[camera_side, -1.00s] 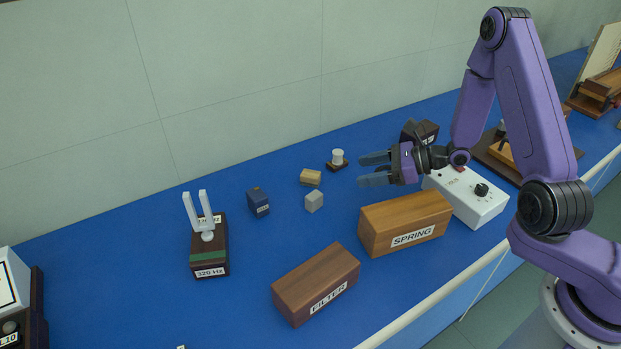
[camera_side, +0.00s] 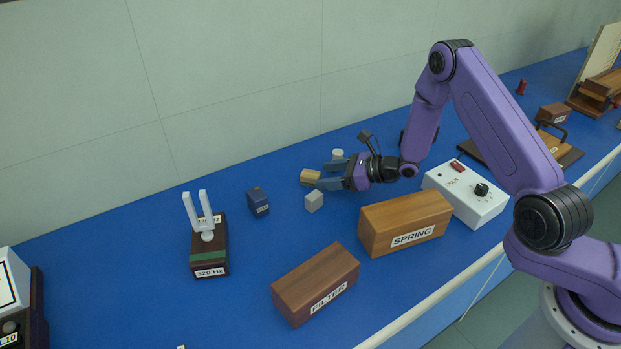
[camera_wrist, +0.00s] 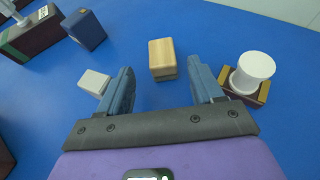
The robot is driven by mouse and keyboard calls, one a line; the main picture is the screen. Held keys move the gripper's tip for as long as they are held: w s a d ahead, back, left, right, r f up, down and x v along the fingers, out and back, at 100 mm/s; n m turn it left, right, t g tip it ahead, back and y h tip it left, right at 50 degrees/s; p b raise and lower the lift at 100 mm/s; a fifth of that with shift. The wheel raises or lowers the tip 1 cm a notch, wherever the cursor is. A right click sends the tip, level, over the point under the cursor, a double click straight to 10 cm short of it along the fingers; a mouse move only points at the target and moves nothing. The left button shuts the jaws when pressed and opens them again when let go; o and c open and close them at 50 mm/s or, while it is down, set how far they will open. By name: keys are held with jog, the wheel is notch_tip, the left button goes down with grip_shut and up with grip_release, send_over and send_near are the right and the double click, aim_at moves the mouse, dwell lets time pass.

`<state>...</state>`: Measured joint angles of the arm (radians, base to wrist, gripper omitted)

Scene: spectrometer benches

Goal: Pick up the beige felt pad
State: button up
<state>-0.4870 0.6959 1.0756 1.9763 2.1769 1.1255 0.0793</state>
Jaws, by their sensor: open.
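The small block with a light beige top (camera_side: 310,177) looks like the beige felt pad, lying on the blue bench. In the wrist view it (camera_wrist: 163,57) sits just ahead of my gripper, centred in the gap between the fingers, with a tan-and-brown front face. My gripper (camera_side: 329,174) is open, low over the bench and pointing left at the pad. In the wrist view its blue-grey fingers (camera_wrist: 163,82) are spread wide, empty, and I see no contact with the pad.
A pale grey cube (camera_wrist: 95,82) lies close beside the left finger. A white spool on a brown base (camera_wrist: 250,72) is close beside the right finger. A navy block (camera_side: 258,201), a tuning fork on its box (camera_side: 208,240) and the SPRING box (camera_side: 404,221) stand around.

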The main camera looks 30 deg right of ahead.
aim_at(318, 175)
jog(key=shift+x, duration=2.8)
jog(key=shift+w+r, duration=0.15)
jog(key=shift+r, duration=0.05)
jog(key=shift+d, duration=0.1)
jog(key=c, duration=1.1)
